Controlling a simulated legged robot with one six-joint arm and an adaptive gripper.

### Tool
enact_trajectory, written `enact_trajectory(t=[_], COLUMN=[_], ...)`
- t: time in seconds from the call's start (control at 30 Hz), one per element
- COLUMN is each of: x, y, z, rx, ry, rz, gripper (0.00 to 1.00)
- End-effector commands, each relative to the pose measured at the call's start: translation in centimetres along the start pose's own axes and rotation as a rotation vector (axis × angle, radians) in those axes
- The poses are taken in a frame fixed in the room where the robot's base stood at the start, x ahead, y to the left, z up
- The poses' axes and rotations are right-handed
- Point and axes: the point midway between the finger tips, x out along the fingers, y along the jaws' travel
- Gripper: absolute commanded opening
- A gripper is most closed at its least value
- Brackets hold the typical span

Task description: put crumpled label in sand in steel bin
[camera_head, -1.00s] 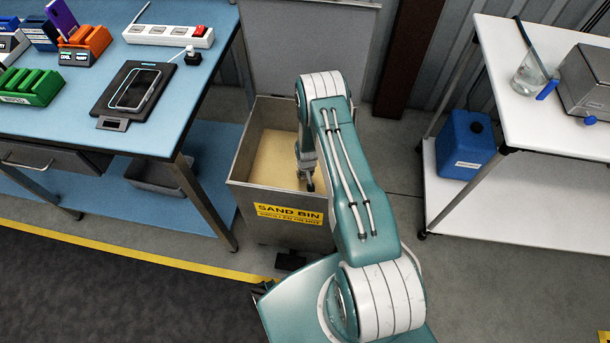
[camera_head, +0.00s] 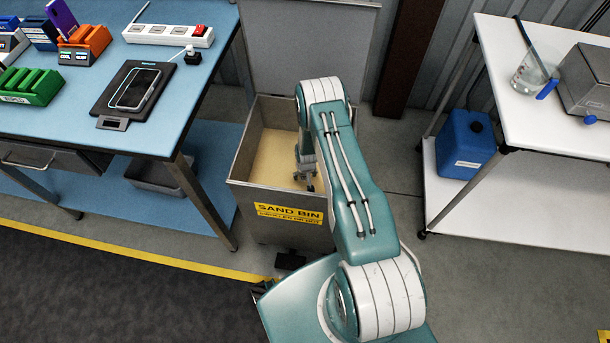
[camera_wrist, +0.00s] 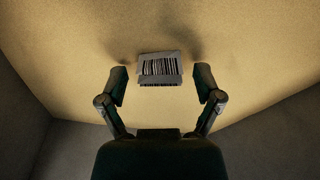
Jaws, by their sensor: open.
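The steel sand bin (camera_head: 242,163) stands open between the two benches, with a yellow "SAND BIN" sign on its front. Pale sand (camera_head: 272,158) covers its floor. The label (camera_wrist: 160,68), a small greyish piece with a black barcode, lies on the sand in the wrist view. It is hidden in the head view. My gripper (camera_wrist: 161,80) is inside the bin, pointing at the sand, with its fingers apart. The label shows between and slightly beyond the fingertips, with a gap on each side. In the head view my gripper (camera_head: 306,178) is partly hidden by my arm.
The bin's walls surround my gripper closely. The blue bench (camera_head: 60,105) at left holds a phone on a pad (camera_head: 138,90), a power strip (camera_head: 168,34) and coloured holders. A white bench (camera_head: 545,120) stands at right, with a blue canister (camera_head: 466,145) on its lower shelf.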

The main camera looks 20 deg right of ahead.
Motion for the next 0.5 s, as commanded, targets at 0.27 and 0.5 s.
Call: enact_trajectory(t=[0.27,0.5], x=[-3.6,-8.0], y=[0.0,0.0], z=[-0.2,-0.2], rx=[0.000,0.000], ry=[0.003,0.003], rz=[0.000,0.000], gripper=[0.84,0.84])
